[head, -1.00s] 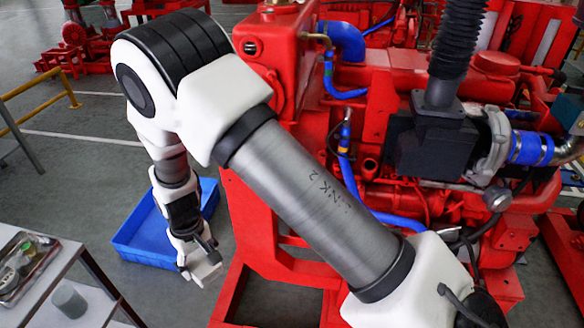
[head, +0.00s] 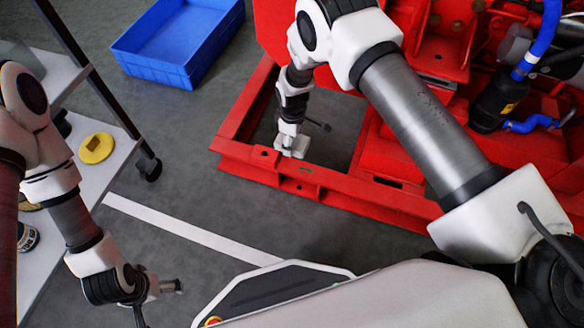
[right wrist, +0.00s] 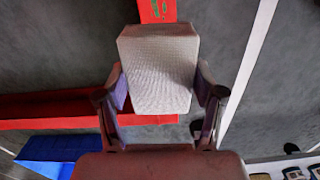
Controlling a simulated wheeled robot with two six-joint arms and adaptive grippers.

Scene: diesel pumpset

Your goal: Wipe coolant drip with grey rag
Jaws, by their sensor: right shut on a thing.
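My right gripper (head: 290,141) points down over the front rail of the red pumpset frame (head: 345,196). It is shut on a pale grey rag (right wrist: 158,72), which fills the space between the fingers in the right wrist view. The rag also shows as a small pale block in the head view. A small green mark, the coolant drip (head: 304,169), lies on the red rail just in front of the rag. It also shows in the right wrist view (right wrist: 156,8), beyond the rag's far edge. My left gripper (head: 160,286) is at lower left, away from the frame; its finger opening is unclear.
A blue crate (head: 178,72) stands on the floor at the back left. A shelf cart (head: 100,185) with a yellow round item (head: 96,148) is at left. Red engine parts and blue hoses (head: 540,42) stand at right. Grey floor between cart and frame is clear.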

